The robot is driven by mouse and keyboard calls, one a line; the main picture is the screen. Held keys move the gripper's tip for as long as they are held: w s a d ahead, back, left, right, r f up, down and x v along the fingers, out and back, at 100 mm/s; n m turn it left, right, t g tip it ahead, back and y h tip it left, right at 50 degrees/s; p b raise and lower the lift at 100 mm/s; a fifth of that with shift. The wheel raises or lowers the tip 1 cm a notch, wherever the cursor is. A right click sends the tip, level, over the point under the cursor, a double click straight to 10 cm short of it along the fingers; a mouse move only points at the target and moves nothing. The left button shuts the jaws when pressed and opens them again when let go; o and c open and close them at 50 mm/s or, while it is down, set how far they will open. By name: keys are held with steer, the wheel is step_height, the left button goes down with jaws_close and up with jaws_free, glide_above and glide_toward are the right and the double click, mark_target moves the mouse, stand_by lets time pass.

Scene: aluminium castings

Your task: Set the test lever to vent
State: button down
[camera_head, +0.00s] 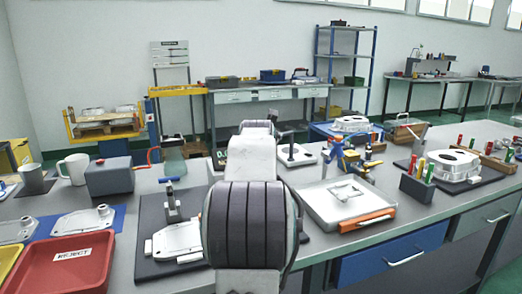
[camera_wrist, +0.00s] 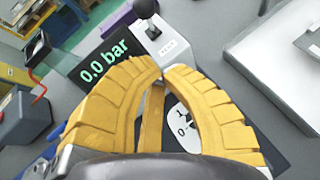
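The test lever, with a black ball knob (camera_wrist: 146,9), rises from a light grey housing (camera_wrist: 164,42) at the top of the wrist view. The housing bears a small label, too small to read surely. A black display (camera_wrist: 100,62) beside it reads 0.0 bar in green. A white dial (camera_wrist: 184,122) with marks 0 and 1 shows partly behind my fingers. My gripper (camera_wrist: 163,70) has yellow ribbed fingers. Their tips are almost together, just short of the housing in the picture, with nothing seen between them. The knob is apart from the fingers. In the head view my arm hides most of this station.
A light tray (camera_wrist: 270,70) lies right of the lever.

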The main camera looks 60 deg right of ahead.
steer(key=w+d, duration=0.2)
steer(key=d, duration=0.3)
steer(key=shift+w+d+f, duration=0.3)
steer(key=shift+w+d, duration=0.1)
steer(key=shift+w+d+r, duration=0.1)
steer(key=shift+r, duration=0.05)
stand_by(0.4)
steer(key=shift+w+d+r+p, duration=0.15)
steer(key=shift+w+r+p, duration=0.05)
steer(key=shift+r+p, duration=0.1)
